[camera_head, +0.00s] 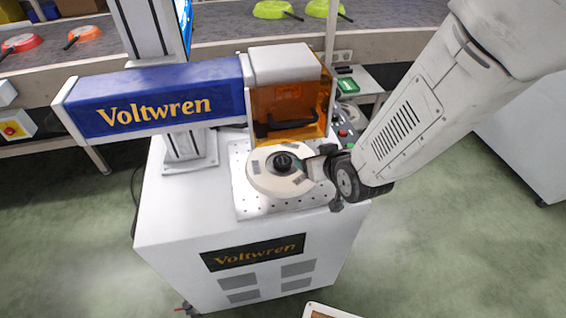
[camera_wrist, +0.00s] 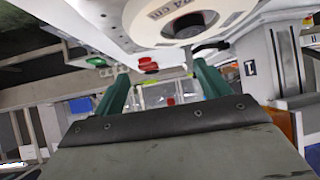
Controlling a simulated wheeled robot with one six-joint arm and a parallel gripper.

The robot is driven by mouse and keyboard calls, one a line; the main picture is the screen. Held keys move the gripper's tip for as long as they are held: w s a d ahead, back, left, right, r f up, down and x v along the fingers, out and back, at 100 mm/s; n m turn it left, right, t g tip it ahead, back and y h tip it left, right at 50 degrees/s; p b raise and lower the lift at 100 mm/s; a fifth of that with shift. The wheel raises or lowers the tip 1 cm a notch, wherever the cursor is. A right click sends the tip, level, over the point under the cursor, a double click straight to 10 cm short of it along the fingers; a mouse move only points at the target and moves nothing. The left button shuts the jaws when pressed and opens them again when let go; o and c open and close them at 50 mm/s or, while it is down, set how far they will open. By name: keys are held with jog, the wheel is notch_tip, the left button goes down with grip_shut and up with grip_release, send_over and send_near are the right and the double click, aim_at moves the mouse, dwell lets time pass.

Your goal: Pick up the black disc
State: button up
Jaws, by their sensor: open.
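The black disc (camera_head: 283,161) sits at the centre of a cream round plate (camera_head: 262,182) on the white perforated top of the Voltwren machine. In the wrist view, the plate (camera_wrist: 150,22) shows at the top with "24 cm" lettering, and a dark round part, likely the disc (camera_wrist: 190,24), lies within it, partly cut off. My gripper (camera_head: 312,163) is at the right side of the plate, just right of the disc, low over the plate. In the wrist view its two green fingers (camera_wrist: 160,75) are apart with nothing between them.
An orange guard (camera_head: 285,100) with a black handle stands right behind the plate. The blue Voltwren arm (camera_head: 155,98) reaches across on the left from a column. Conveyors with coloured pans (camera_head: 272,9) run along the back.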

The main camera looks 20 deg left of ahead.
jog(key=y, duration=0.2)
send_near(283, 161)
jog(key=shift+w+a+f+n, duration=0.2)
jog(key=shift+a+n, duration=0.05)
jog(key=shift+n, duration=0.15)
jog(key=shift+w+a+f, duration=0.15)
jog(key=shift+a+f, duration=0.05)
jog(key=shift+a, duration=0.1)
jog(key=x, duration=0.7)
jog(key=shift+w, duration=0.1)
jog(key=shift+c, duration=0.3)
jog(key=c, duration=1.1)
